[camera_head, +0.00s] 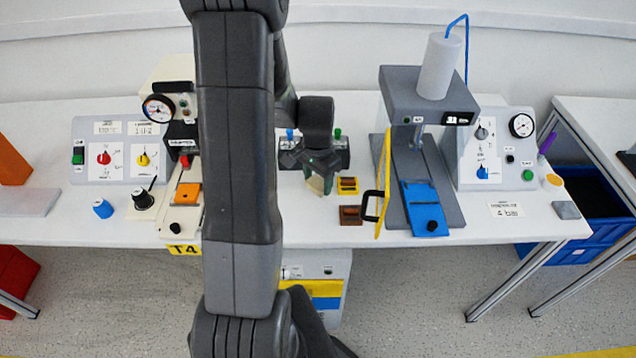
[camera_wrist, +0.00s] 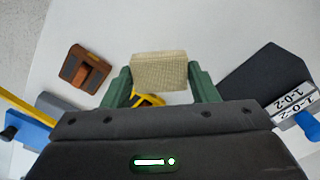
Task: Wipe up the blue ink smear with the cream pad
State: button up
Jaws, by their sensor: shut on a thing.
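My gripper (camera_head: 318,174) is over the middle of the white table, pointing down, and is shut on the cream pad (camera_head: 316,185). In the wrist view the pad (camera_wrist: 159,70) sits between the two green fingers of the gripper (camera_wrist: 161,82), its woven face showing. Whether the pad touches the table or hangs just above it, I cannot tell. I make out no blue ink smear in either view; part of the table is hidden behind my arm.
A yellow block (camera_head: 347,186) and a brown block (camera_head: 350,215) lie right of my gripper. The grey press (camera_head: 455,200) with its yellow guard (camera_head: 383,185) stands farther right. A cream device (camera_head: 182,215) stands left of my arm. Bare table (camera_head: 300,225) lies in front of the gripper.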

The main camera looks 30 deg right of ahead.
jog(key=shift+d+r+p, duration=0.15)
jog(key=shift+r+p, duration=0.35)
jog(key=shift+r, duration=0.45)
jog(key=shift+r+p, duration=1)
jog(key=shift+r, duration=0.6)
jog(key=shift+f, duration=0.1)
